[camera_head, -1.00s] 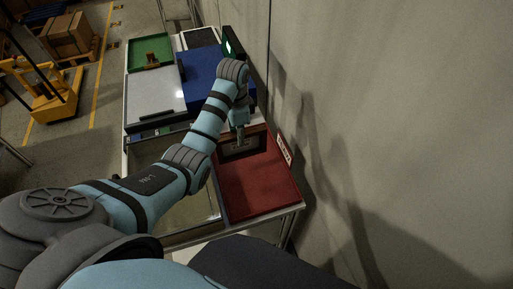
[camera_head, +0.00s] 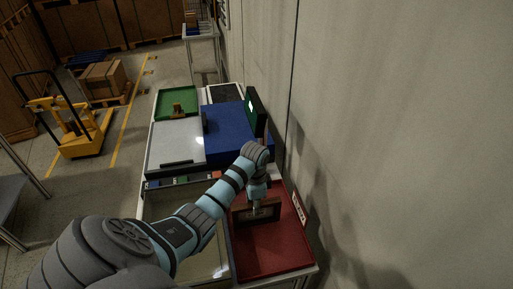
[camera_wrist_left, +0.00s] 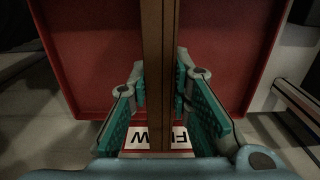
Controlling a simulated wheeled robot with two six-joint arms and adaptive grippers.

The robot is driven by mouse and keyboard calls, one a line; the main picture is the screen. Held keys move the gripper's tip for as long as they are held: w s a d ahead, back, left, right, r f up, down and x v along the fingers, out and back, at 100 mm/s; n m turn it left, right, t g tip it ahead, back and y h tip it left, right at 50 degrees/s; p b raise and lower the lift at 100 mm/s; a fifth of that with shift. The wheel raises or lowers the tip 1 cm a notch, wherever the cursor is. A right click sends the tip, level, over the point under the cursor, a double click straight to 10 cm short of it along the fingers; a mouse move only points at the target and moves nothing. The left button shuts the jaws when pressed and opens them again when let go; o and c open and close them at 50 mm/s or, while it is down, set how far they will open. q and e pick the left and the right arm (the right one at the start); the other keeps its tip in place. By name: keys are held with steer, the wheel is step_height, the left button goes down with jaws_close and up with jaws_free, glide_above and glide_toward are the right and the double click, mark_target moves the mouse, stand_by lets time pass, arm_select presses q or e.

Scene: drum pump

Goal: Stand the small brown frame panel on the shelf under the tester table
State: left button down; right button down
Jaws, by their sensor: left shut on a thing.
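The small brown frame panel (camera_head: 262,218) stands upright over the red tray (camera_head: 275,258) in the head view. My left gripper (camera_head: 258,203) comes down on its top edge from above. In the left wrist view the panel (camera_wrist_left: 158,45) shows edge-on as a brown strip between the teal fingers of the left gripper (camera_wrist_left: 160,92), which is shut on it. I cannot tell whether the panel's lower edge touches the tray floor. My right gripper is not in view. I cannot make out a shelf under the table for certain.
A blue block (camera_head: 228,128) and a dark box with a lit green screen (camera_head: 252,108) stand beyond the red tray. A grey-white panel (camera_head: 176,143) and a green tray (camera_head: 180,98) lie to the left. The wall (camera_head: 400,130) is close on the right.

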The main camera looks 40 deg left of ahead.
arm_select(q)
steer(key=shift+f, duration=0.55)
steer(key=c, duration=1.5)
jaws_free()
steer(key=shift+o, duration=0.2)
